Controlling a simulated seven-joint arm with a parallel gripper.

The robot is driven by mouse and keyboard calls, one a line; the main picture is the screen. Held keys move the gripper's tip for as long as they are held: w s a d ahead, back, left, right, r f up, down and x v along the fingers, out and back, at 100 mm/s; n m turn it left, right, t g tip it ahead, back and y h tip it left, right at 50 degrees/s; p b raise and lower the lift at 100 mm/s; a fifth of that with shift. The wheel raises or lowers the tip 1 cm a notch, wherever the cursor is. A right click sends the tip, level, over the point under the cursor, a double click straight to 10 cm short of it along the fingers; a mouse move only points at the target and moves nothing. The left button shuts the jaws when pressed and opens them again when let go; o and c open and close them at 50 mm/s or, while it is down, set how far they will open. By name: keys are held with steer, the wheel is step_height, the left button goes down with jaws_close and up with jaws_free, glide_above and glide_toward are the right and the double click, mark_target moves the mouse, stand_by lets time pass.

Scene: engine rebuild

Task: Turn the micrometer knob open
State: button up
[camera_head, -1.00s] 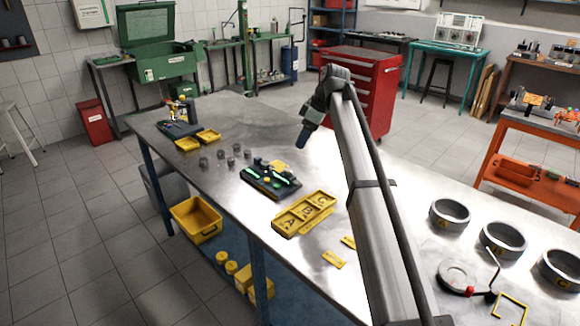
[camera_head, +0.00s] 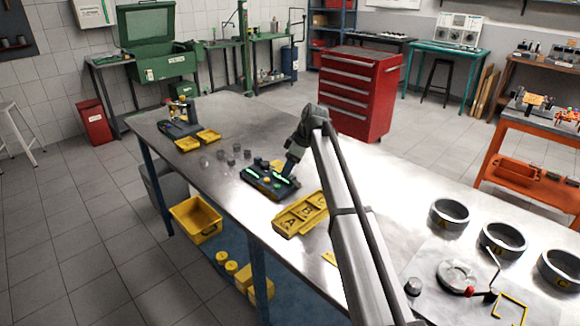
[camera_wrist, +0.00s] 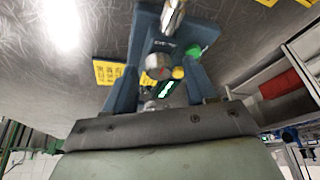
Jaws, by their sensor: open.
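The micrometer rests on a dark tray (camera_head: 262,188) on the metal bench, with bright green parts showing. My gripper (camera_head: 288,172) reaches down to the tray's right part in the head view. In the wrist view, my open gripper (camera_wrist: 168,62) has its blue fingers on either side of a round silver knob (camera_wrist: 158,66). A silver barrel (camera_wrist: 173,16) extends toward the top of that view. A lit green display (camera_wrist: 163,88) and a small yellow button (camera_wrist: 178,73) sit close to the knob. I cannot tell whether either finger touches the knob.
A yellow lettered tray (camera_head: 300,215) lies just right of the dark tray. Several small grey cylinders (camera_head: 235,150) stand to its left. Large metal rings (camera_head: 449,214) stand at the bench's right. The bench between the lettered tray and the rings is partly covered by my arm.

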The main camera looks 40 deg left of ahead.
jaws_close()
stand_by(0.6)
steer(key=shift+m, duration=0.3)
steer(key=m+t, duration=0.2)
steer(key=m, duration=0.2)
steer(key=shift+s+d+m, duration=0.1)
steer(key=shift+s+m, duration=0.05)
steer(key=shift+m, duration=0.15)
steer(key=m+t, duration=0.1)
steer(key=m, duration=0.2)
steer(key=m+t, duration=0.1)
steer(key=m, duration=0.2)
steer(key=shift+s, duration=0.15)
steer(key=m, duration=0.2)
steer(key=m+t+h, duration=0.1)
steer(key=m, duration=0.1)
steer(key=m+t+h, duration=0.1)
steer(key=m, duration=0.1)
steer(key=shift+a+m, duration=0.25)
steer(key=shift+m, duration=0.05)
steer(key=m+h, duration=0.1)
steer(key=m, duration=0.2)
steer(key=m+h, duration=0.1)
steer(key=m, duration=0.2)
steer(key=shift+s+a, duration=0.1)
